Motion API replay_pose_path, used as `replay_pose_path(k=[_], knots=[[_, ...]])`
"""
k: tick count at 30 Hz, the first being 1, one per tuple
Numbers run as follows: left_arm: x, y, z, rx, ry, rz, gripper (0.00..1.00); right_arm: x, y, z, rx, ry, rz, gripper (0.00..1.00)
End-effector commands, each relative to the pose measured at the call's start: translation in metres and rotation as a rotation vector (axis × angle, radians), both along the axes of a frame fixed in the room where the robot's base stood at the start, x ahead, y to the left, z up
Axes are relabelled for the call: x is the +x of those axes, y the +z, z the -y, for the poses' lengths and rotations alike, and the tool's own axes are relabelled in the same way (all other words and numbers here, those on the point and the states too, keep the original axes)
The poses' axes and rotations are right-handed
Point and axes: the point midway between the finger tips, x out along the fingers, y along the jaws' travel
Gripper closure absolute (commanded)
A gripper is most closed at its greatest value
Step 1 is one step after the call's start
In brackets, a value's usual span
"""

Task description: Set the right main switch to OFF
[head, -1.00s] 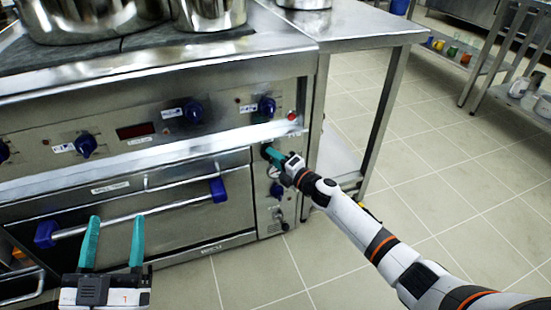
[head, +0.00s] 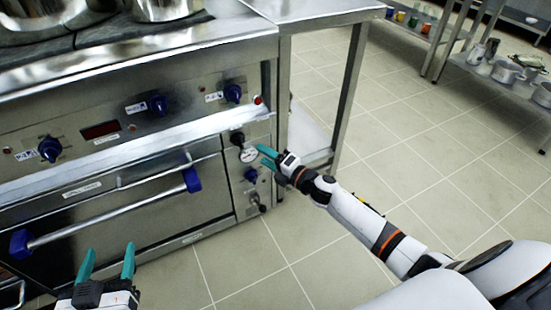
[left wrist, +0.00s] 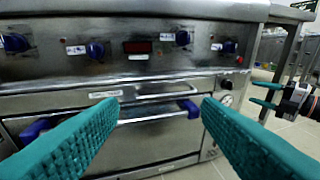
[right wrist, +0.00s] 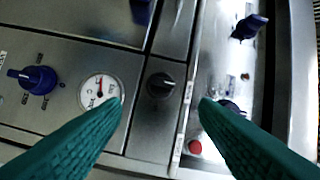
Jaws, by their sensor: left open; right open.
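A black rotary switch (head: 237,139), which I take for the right main switch, sits high on the narrow right panel of the steel range. In the right wrist view the switch (right wrist: 160,85) shows between my fingertips, beside a round white gauge (right wrist: 101,92). Its labels are too small to read, so I cannot tell its setting. My right gripper (head: 267,156) is open and empty, just in front of and to the right of the gauge, apart from the switch. My left gripper (head: 108,252) is open and empty, low in front of the oven door.
A blue knob (head: 251,175) and another dark knob (head: 257,202) sit below the gauge. A red button (head: 258,99) is on the upper panel. The oven handle (head: 105,210) sticks out at left. Pots stand on top. The floor at right is clear.

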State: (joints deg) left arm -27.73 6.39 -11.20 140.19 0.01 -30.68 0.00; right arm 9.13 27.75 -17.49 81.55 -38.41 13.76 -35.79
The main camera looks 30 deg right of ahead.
Motion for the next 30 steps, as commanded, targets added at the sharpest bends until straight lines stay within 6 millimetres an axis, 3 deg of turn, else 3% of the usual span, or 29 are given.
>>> replay_pose_path(k=[3, 7, 24, 28, 30], knots=[[-0.005, -0.012, -0.004, 0.021, 0.006, -0.085, 0.41, -0.018, 0.0, 0.007, -0.002, 0.001, -0.002, 0.45], [-0.008, -0.02, -0.006, 0.035, 0.008, -0.138, 0.41, -0.028, 0.001, 0.012, -0.002, 0.001, 0.0, 0.45], [-0.009, -0.024, -0.006, 0.038, 0.01, -0.153, 0.41, -0.031, 0.0, 0.013, 0.002, 0.0, -0.001, 0.45], [-0.009, -0.024, -0.006, 0.038, 0.01, -0.153, 0.41, -0.04, 0.006, -0.002, 0.114, -0.032, -0.031, 0.45], [-0.009, -0.024, -0.006, 0.038, 0.01, -0.153, 0.41, -0.055, 0.014, -0.018, 0.273, -0.077, -0.08, 0.45]])
